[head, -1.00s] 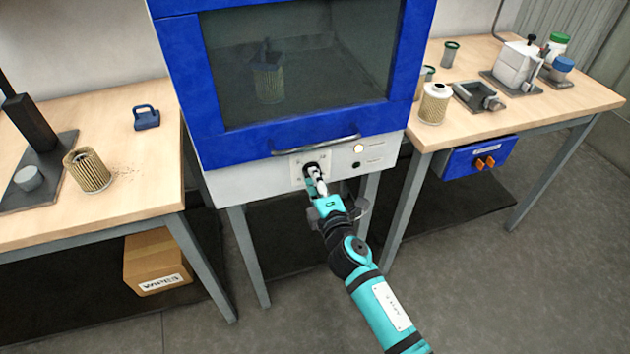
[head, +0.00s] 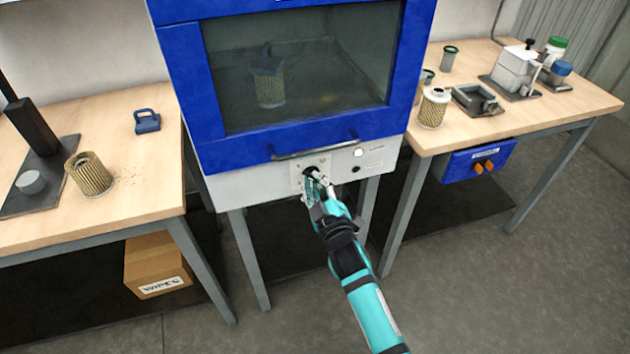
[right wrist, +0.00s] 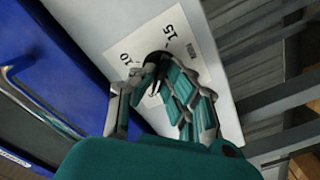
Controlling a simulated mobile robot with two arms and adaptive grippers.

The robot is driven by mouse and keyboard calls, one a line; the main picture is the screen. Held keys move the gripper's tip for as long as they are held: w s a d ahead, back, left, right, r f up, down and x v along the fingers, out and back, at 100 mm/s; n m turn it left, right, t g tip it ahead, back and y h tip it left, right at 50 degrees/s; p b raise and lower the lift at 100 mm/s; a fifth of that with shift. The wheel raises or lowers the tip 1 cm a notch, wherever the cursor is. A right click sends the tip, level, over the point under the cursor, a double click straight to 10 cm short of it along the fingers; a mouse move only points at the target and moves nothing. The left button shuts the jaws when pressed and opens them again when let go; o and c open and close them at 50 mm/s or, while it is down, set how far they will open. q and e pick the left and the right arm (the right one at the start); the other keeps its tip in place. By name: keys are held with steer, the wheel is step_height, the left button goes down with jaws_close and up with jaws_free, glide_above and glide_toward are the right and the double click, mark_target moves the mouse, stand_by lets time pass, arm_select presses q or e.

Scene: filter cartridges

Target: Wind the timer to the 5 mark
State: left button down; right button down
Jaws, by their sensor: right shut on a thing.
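The timer is a black knob (right wrist: 155,60) on a white dial plate (right wrist: 182,28) on the front panel of the blue cabinet. The marks 10 and 15 are readable in the right wrist view. The 5 mark and the knob's pointer are hidden or too small to make out. In the head view the dial plate (head: 297,179) is partly covered by my right gripper (head: 316,180). My right gripper, also in the right wrist view (right wrist: 158,82), is shut on the knob. My left gripper is not in view.
The blue cabinet (head: 180,100) has a window and a bar handle (head: 315,150) just above the dial. A lamp (head: 358,153) and a black button (head: 356,169) sit right of it. Benches stand left (head: 120,190) and right (head: 540,110). A filter cartridge (head: 268,85) shows behind the window.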

steer(key=shift+f+m, duration=0.1)
steer(key=shift+m, duration=0.5)
steer(key=c, duration=1.4)
jaws_free()
steer(key=v, duration=1.2)
